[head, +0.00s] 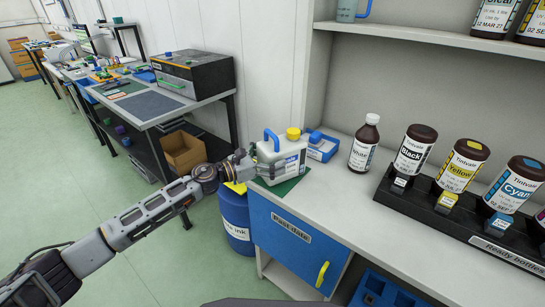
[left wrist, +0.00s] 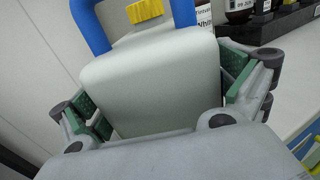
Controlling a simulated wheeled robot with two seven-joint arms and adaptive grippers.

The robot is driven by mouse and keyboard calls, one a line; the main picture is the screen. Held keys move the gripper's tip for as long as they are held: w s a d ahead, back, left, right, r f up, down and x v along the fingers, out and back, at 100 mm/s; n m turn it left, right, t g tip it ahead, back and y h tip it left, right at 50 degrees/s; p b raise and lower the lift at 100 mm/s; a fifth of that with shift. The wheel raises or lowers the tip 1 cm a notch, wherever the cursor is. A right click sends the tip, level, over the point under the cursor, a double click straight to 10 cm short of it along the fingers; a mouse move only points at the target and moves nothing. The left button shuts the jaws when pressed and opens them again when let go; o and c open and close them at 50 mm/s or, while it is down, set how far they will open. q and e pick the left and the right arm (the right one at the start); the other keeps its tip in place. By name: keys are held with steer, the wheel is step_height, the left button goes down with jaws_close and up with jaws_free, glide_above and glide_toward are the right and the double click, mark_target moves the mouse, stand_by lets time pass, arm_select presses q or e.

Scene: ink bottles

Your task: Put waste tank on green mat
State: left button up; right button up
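The waste tank (head: 286,160) is a pale jerrycan with a blue handle and a yellow cap. It is upright at the left end of the counter, over the green mat (head: 287,187); whether its base rests fully on the mat is hard to see. My left gripper (head: 246,164) reaches it from the left. In the left wrist view the tank (left wrist: 155,85) fills the space between the fingers of my left gripper (left wrist: 165,95), whose green pads lie against both its sides. My right gripper is not in view.
A brown White bottle (head: 363,147) stands to the right, then a black rack (head: 465,219) of ink bottles. A blue drum (head: 236,215) stands on the floor left of the counter. The counter's front middle is clear.

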mark_target(262, 160)
arm_select(q)
steer(key=shift+r, duration=0.1)
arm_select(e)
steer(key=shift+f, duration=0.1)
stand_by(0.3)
arm_select(q)
steer(key=shift+a, duration=0.2)
steer(key=shift+s+a, duration=0.25)
steer(key=shift+a, duration=0.05)
steer(key=v, duration=0.5)
steer(key=shift+v, duration=1.55)
steer(key=v, duration=0.2)
steer(key=shift+s+a+b, duration=0.2)
steer(key=shift+a+b, duration=0.15)
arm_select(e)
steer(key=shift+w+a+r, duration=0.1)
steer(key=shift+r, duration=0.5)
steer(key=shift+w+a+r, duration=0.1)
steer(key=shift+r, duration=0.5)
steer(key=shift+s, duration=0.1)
